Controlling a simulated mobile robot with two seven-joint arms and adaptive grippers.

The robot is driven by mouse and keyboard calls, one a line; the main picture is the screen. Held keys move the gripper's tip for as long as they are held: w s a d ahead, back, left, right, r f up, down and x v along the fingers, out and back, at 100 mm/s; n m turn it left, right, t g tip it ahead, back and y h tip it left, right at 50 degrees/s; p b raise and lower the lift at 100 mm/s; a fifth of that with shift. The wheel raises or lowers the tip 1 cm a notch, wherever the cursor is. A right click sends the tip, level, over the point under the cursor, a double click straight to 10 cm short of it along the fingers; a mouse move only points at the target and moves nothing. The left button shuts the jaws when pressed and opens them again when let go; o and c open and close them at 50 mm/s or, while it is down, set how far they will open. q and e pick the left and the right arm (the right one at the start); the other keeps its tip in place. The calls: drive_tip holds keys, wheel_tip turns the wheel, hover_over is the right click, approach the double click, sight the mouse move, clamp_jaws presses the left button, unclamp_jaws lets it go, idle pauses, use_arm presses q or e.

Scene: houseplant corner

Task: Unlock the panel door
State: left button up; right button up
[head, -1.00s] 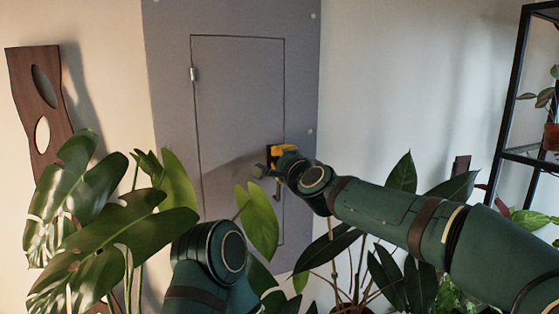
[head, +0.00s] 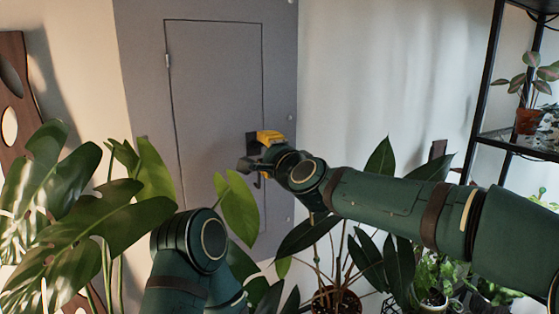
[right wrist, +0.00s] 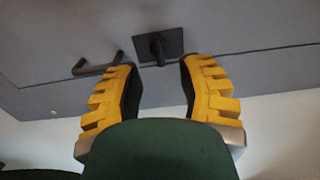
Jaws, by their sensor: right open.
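The panel door (head: 215,90) is a flat grey rectangle in a grey wall panel, and it looks shut. A dark square lock plate with a stubby turn knob (right wrist: 157,46) shows at the door's edge in the right wrist view. A dark bar handle (right wrist: 98,68) is to its left there. My right gripper (head: 268,138) is at the door's right edge, by the lock. In the right wrist view its yellow fingers (right wrist: 159,72) are apart, with the knob just past and between their tips; contact cannot be told. My left gripper is out of view; only my left arm shows.
A large-leaved plant (head: 85,215) stands at the left, its leaves partly covering the door's lower part. Dark-leaved potted plants (head: 340,265) stand below my right arm. A black shelf (head: 500,136) with plants is at the right. The wall between door and shelf is bare.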

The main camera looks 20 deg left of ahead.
drive_tip(key=v, duration=0.8)
idle(0.4)
